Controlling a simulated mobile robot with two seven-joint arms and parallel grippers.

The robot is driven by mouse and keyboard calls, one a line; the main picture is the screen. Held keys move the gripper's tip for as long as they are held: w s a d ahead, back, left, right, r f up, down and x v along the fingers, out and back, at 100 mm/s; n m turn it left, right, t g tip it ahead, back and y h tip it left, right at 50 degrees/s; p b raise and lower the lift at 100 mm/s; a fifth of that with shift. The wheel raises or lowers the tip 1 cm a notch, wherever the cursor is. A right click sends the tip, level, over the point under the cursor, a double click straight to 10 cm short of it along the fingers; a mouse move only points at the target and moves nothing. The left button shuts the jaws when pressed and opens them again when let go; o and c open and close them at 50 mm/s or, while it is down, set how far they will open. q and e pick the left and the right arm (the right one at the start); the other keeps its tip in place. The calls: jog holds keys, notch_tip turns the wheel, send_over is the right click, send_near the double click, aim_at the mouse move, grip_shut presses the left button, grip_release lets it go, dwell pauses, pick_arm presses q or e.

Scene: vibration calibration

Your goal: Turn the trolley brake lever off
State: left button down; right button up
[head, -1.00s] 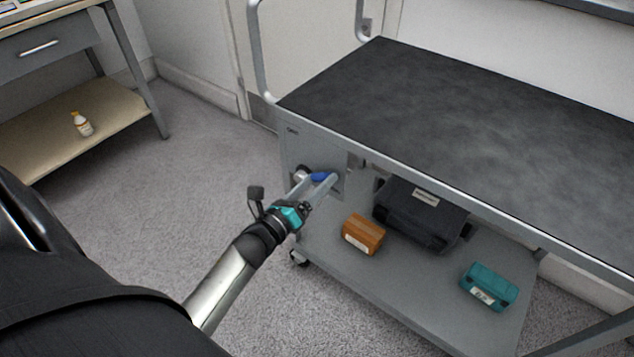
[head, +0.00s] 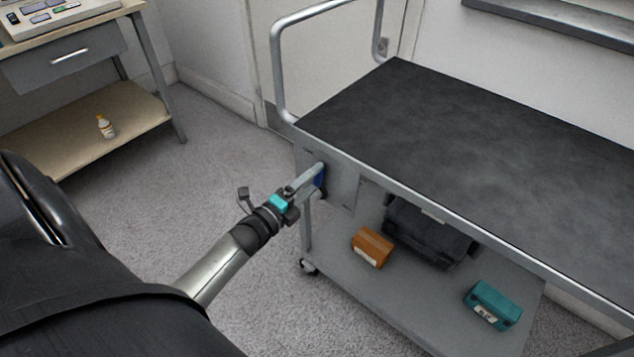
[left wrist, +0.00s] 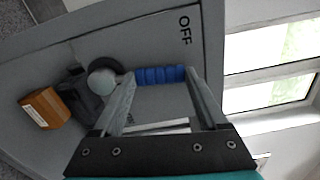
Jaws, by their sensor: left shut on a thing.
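The trolley (head: 470,140) has a dark top and a grey panel (head: 342,190) at its near left corner. The brake lever's blue grip (head: 320,178) shows at this panel, partly hidden by my left gripper (head: 313,176). In the left wrist view, the blue grip (left wrist: 158,75) lies across between the two fingers of my left gripper (left wrist: 160,80), which is shut on it. The lever's round grey hub (left wrist: 103,78) is just left of the fingers. An OFF label (left wrist: 185,30) is on the panel beyond the grip. My right gripper is not in view.
The trolley's lower shelf (head: 385,300) holds an orange box (head: 372,248), a black case (head: 430,232) and a teal box (head: 492,305). A side table (head: 150,112) with a small bottle (head: 105,127) stands at left. The carpet between is clear.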

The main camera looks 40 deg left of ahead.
pick_arm(q)
jog(key=shift+a+n, duration=0.55)
jog(key=shift+n, duration=0.35)
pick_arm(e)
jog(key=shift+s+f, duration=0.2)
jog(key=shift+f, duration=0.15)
pick_arm(q)
grip_release()
jog(key=s+a+p, duration=0.1)
jog(key=s+p, duration=0.2)
jog(key=s, duration=1.2)
jog(key=shift+a+p, duration=0.15)
jog(key=shift+p, duration=0.25)
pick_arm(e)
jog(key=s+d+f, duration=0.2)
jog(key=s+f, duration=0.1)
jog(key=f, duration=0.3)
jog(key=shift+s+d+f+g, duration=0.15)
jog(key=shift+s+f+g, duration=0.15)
